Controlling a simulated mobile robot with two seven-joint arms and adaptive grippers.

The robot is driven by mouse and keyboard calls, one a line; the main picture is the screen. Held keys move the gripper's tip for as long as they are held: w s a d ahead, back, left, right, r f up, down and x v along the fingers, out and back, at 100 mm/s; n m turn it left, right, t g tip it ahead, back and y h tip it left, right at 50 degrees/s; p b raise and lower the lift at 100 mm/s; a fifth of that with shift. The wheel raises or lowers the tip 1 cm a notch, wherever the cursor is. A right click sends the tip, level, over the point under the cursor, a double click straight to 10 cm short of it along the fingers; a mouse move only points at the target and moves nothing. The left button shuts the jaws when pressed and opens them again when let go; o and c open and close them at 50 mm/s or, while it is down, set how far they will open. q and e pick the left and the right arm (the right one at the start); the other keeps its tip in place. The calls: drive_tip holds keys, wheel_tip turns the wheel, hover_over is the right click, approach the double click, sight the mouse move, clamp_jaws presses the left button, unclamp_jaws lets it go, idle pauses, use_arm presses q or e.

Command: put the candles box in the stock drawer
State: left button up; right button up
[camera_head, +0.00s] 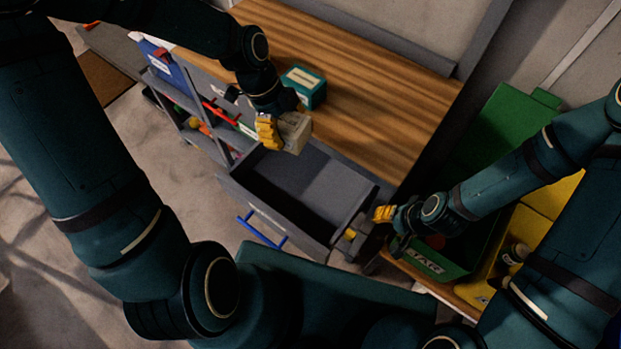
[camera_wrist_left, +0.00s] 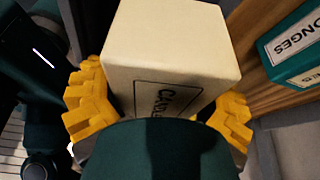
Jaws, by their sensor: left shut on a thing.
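The candles box (camera_head: 293,131) is a cream box, with part of its label showing in the left wrist view (camera_wrist_left: 170,45). My left gripper (camera_head: 275,132) is shut on it, with yellow fingers on both sides. The box is held above the back left part of an open grey drawer (camera_head: 311,180), by the edge of the wooden worktop. The drawer has a blue handle; its floor looks empty, and its front label is too small to read. My right gripper (camera_head: 383,214) is to the right of the drawer, beside a green bin; whether its fingers are apart is unclear.
A teal sponges box (camera_head: 304,86) stands on the wooden worktop (camera_head: 370,90), also seen in the left wrist view (camera_wrist_left: 290,45). Open shelves (camera_head: 186,103) with tools are left of the drawer. A green bin (camera_head: 440,262) and yellow bin (camera_head: 541,223) stand at right.

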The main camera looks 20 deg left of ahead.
use_arm(q)
drive_tip(key=shift+s+a+m+g, duration=0.15)
drive_tip(key=shift+s+a+m, duration=0.05)
drive_tip(key=shift+a+m, duration=0.3)
drive_tip(key=shift+s+a+m+g, duration=0.15)
drive_tip(key=shift+s+a+m, duration=0.05)
drive_tip(key=shift+a+m, duration=0.25)
drive_tip(key=shift+s+a, duration=0.1)
drive_tip(key=shift+a, duration=0.15)
drive_tip(key=b, duration=0.5)
hover_over(286, 179)
drive_tip(key=a, duration=0.1)
drive_tip(key=f, duration=1.5)
drive_tip(key=shift+w+a, duration=0.15)
drive_tip(key=shift+w, duration=0.05)
wheel_tip(286, 179, down, 3)
drive_tip(key=shift+r, duration=0.1)
drive_tip(key=o, duration=1.2)
